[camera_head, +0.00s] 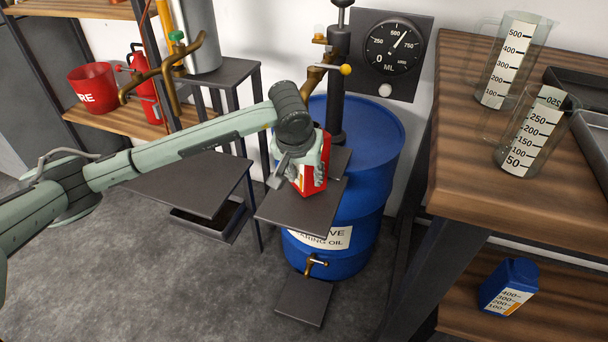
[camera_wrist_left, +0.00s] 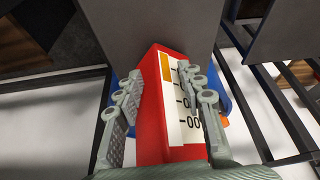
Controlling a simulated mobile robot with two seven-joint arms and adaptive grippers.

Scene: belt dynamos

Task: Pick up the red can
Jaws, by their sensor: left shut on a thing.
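The red can (camera_head: 313,181) stands on a small dark shelf plate (camera_head: 300,213) in front of a blue drum (camera_head: 374,150). My left gripper (camera_head: 306,168) is around the can from above and shut on it. In the left wrist view the red can (camera_wrist_left: 150,110), with its white and orange scale label, lies between the two fingers of my left gripper (camera_wrist_left: 162,95). The gripper covers the can's upper part in the head view. I cannot tell whether the can touches the plate. My right gripper is not in view.
A wooden table (camera_head: 465,150) with clear measuring jugs (camera_head: 515,60) stands at the right, and a blue can (camera_head: 508,287) sits on its lower shelf. Dark plates (camera_head: 190,180) lie left of the drum. A dial gauge (camera_head: 391,48) is behind. Grey floor (camera_head: 150,290) is clear at front left.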

